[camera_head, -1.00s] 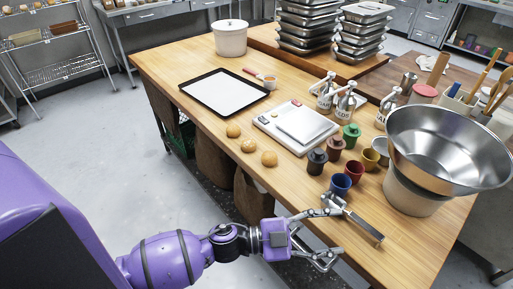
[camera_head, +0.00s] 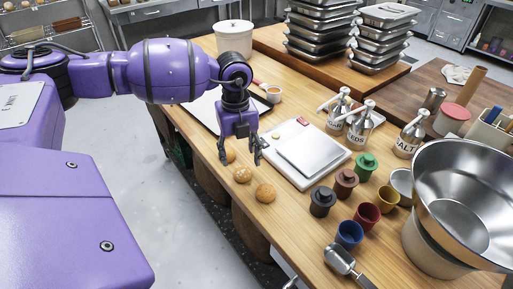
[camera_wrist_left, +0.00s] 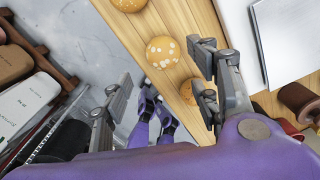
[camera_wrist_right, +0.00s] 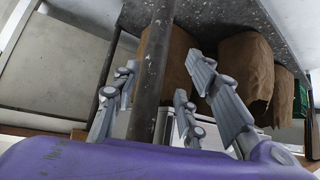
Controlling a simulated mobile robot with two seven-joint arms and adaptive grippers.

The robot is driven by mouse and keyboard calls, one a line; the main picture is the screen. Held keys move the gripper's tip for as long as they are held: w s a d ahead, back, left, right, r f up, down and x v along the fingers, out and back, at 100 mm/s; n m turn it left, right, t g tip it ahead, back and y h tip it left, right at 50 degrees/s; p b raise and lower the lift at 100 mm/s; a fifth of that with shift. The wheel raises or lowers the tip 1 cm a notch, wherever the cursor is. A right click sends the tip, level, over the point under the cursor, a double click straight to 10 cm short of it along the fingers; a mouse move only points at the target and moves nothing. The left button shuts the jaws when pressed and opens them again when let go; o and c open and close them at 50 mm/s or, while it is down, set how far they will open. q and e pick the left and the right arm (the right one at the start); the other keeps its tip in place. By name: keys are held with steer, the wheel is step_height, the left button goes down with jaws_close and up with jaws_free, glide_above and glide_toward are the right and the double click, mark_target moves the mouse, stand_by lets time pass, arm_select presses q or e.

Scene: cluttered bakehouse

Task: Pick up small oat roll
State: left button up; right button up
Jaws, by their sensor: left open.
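Three small round rolls lie along the near edge of the wooden table. The middle one (camera_head: 242,175) has pale oat-like flakes on top; it also shows in the left wrist view (camera_wrist_left: 162,51). A plain roll (camera_head: 265,193) lies to its right, and another (camera_head: 231,155) is partly hidden behind my left gripper. My left gripper (camera_head: 240,158) points down over the rolls, open and empty. In the left wrist view its fingers are spread, with the flaked roll beyond them. My right gripper (camera_wrist_right: 165,90) is open and empty, low beside the table's underside.
A white scale (camera_head: 305,150) stands right of the rolls. A dark-rimmed tray (camera_head: 200,112) lies behind my left arm. Colored cups, including a blue one (camera_head: 349,235), metal dispensers (camera_head: 360,125) and a large steel bowl (camera_head: 465,200) crowd the right side.

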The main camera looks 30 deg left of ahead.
mark_target(240, 169)
arm_select(q)
steer(key=shift+w+a, duration=0.15)
steer(key=shift+w, duration=0.1)
steer(key=shift+f, duration=0.2)
steer(key=f, duration=0.2)
steer(key=shift+s+f, duration=0.3)
step_height(240, 169, down, 4)
steer(key=shift+w+r, duration=0.1)
steer(key=shift+r, duration=0.05)
steer(key=shift+f, duration=0.35)
arm_select(e)
steer(key=shift+s+f, duration=0.1)
steer(key=shift+s, duration=0.55)
arm_select(q)
steer(key=shift+c, duration=0.5)
steer(key=c, duration=0.8)
arm_select(e)
steer(key=shift+a, duration=0.15)
